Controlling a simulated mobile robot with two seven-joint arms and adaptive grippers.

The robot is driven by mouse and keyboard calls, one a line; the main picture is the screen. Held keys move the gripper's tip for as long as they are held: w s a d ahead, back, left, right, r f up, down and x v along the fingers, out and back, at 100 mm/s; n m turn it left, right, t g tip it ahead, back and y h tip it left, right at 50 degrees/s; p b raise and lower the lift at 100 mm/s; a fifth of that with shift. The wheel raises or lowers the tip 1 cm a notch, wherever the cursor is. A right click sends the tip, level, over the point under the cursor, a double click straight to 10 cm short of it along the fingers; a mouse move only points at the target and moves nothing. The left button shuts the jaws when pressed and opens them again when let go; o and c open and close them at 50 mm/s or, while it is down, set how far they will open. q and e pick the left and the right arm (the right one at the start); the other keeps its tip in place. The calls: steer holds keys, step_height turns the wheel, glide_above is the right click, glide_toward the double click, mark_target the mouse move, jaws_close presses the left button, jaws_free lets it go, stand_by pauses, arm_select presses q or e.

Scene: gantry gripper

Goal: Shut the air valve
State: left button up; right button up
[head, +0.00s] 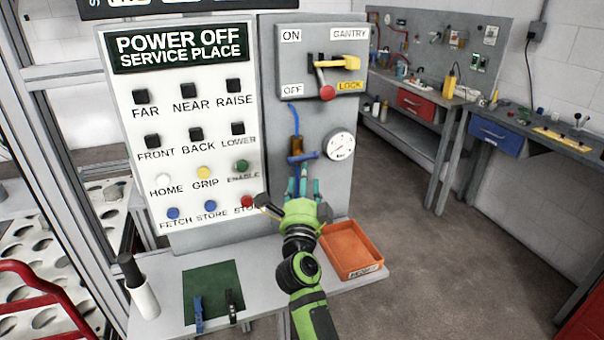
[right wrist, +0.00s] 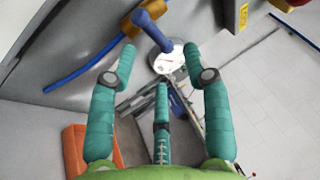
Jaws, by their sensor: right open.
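The air valve has a brass body (head: 296,145) with a blue handle (head: 303,157) lying roughly crosswise below it, on the grey panel. A blue hose (head: 294,116) runs into its top. In the right wrist view the blue handle (right wrist: 152,29) reaches toward the gap between the fingertips. My right gripper (head: 303,172) is open just below the handle, its teal fingers pointing at it. The right wrist view shows the fingers spread (right wrist: 161,52) with nothing held. Whether a finger touches the handle I cannot tell. My left gripper is not in view.
A round gauge (head: 340,146) sits right of the valve. Above is the gantry switch lever with a red knob (head: 327,92). A button panel (head: 196,125) is at left. An orange tray (head: 352,250), green mat (head: 213,280) and white bottle (head: 142,293) are on the shelf below.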

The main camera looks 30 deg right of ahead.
mark_target(303, 157)
steer(key=x, duration=0.7)
steer(key=shift+w+a+f, duration=0.2)
steer(key=shift+w+f, duration=0.15)
steer(key=shift+c, duration=0.4)
